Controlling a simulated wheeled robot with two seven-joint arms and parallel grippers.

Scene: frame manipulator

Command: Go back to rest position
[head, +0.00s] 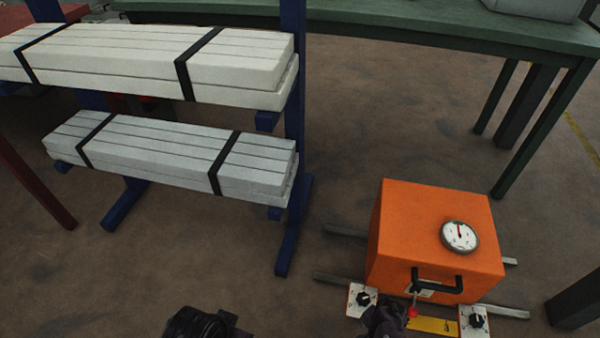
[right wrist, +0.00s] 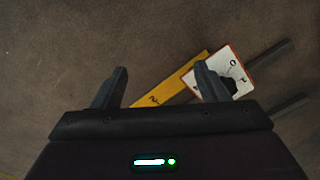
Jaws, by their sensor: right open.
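My right gripper (head: 388,318) is at the bottom of the head view, in front of the orange box (head: 415,225), between a knob panel at its left and a yellow strip. In the right wrist view my right gripper (right wrist: 162,69) is open, with nothing between its fingers. The yellow strip (right wrist: 178,80) and a white knob panel (right wrist: 238,67) show beyond the fingers. My left gripper (head: 203,323) shows only as a dark shape at the bottom edge, over bare floor. Its fingers cannot be made out.
The orange box has a round gauge (head: 459,236), a black handle (head: 437,284) and a small red part (head: 412,312). A blue rack (head: 293,130) with strapped white beams (head: 170,150) stands at left. A green table (head: 420,22) is behind. Floor between rack and box is clear.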

